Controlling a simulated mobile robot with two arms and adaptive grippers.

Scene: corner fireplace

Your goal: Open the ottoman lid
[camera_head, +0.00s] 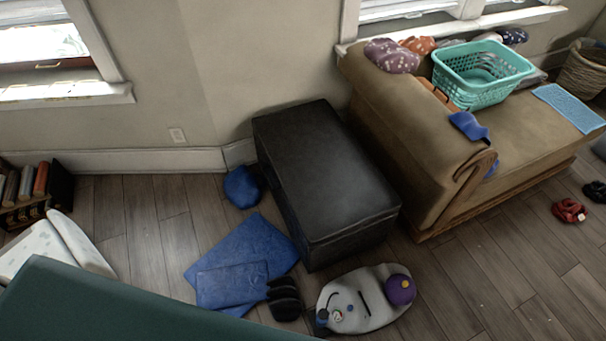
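The ottoman (345,232) is a dark, almost black box standing on the wood floor against the wall, left of the sofa. Its lid (322,170) is flat and lies closed on top, with a seam visible along the upper front edge. Neither of my grippers shows in the head view, so nothing of mine is seen touching the lid.
A tan sofa (425,150) stands close on the ottoman's right, with a turquoise basket (482,90) on it. Blue cloths (240,262), a blue ball-like item (241,187), dark shoes (284,298) and a light cushion-like item (358,303) clutter the floor. A green surface (120,305) fills the lower left.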

